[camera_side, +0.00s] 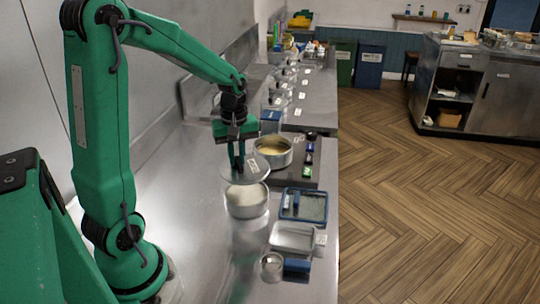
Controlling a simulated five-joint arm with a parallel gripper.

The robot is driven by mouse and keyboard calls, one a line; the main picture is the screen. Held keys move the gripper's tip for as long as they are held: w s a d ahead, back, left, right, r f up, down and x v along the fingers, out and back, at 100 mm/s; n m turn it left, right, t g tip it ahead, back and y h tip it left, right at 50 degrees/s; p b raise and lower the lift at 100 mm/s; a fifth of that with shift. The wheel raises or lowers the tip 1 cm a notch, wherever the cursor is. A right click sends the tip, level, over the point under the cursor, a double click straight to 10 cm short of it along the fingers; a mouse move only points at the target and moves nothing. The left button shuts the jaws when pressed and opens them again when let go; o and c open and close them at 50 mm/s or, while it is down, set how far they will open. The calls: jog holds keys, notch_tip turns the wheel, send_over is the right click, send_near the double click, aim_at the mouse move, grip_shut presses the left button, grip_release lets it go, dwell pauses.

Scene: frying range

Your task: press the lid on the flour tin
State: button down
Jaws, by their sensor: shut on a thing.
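The flour tin (247,205) is a round silvery tin standing open on the steel counter, with pale flour showing inside. Its lid (258,172) is a flat grey disc with a small printed label. My gripper (239,166) points down and is shut on the lid, near its middle. The lid hangs over the back part of the tin, with a gap between them, so flour shows below its front edge. The lid looks slightly tilted. The fingertips are small and dark, so the exact grip point is hard to see.
A round pan (273,152) with yellowish contents stands just behind the lid. A blue tray (304,206), a white tray (293,238) and a small round tin (271,266) lie to the right and front. Bare counter (190,225) is left of the tin.

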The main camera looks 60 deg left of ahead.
jog(key=shift+f, duration=0.1)
jog(key=shift+f, duration=3.05)
jog(key=shift+f, duration=0.2)
dwell(0.4)
jog(key=c, duration=0.9)
grip_release()
jog(key=shift+o, duration=0.2)
jog(key=shift+r, duration=0.1)
jog(key=shift+r, duration=3.45)
